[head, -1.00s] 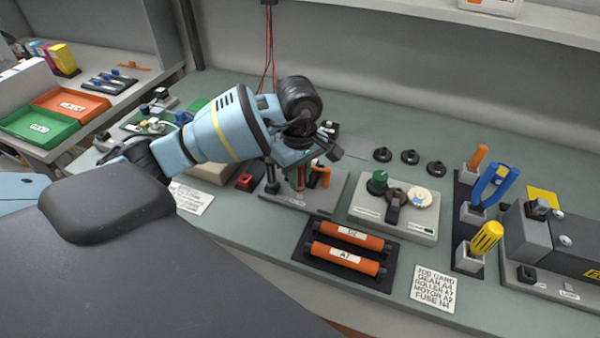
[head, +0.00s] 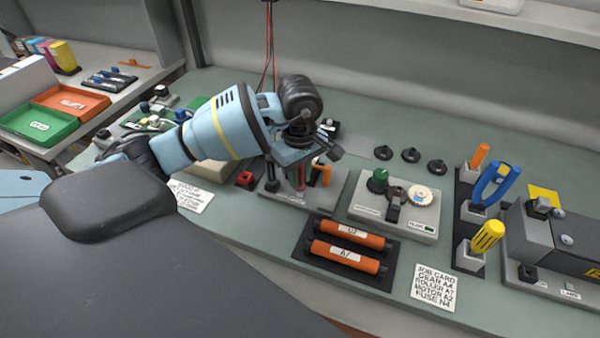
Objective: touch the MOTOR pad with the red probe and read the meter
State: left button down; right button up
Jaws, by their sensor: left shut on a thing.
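My left gripper (head: 300,162) points down over a grey stand (head: 325,195) at the middle of the bench. It is shut on a thin red piece (head: 301,178), which looks like the red probe; the gripper hides most of it. A dark upright piece (head: 271,172) stands at the stand's left, and an orange piece (head: 322,174) is just right of the gripper. I cannot make out the MOTOR pad or a meter's display; my left arm covers part of the bench there. My right gripper is not in view.
Two orange rollers (head: 346,257) lie in a black tray in front. A grey box with knobs (head: 370,217) is to the right, then upright tools (head: 487,236) and a grey machine (head: 560,240). Red wires (head: 269,50) hang at the back. A job card (head: 435,287) lies in front.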

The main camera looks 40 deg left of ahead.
pick_arm(q)
jog(key=shift+f, duration=0.5)
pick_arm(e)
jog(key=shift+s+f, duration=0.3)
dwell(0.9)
pick_arm(q)
jog(key=shift+r+p, duration=1.15)
jog(key=shift+r, duration=2.45)
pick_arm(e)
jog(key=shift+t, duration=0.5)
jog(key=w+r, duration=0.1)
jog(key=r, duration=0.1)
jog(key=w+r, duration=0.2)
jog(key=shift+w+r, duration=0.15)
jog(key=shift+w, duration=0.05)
pick_arm(q)
jog(key=shift+d, duration=0.1)
jog(key=s+d+m, duration=0.8)
jog(key=s+m, duration=0.2)
jog(key=m, duration=0.4)
jog(key=shift+s+r+m+p, duration=0.15)
jog(key=shift+s+m+p, duration=0.15)
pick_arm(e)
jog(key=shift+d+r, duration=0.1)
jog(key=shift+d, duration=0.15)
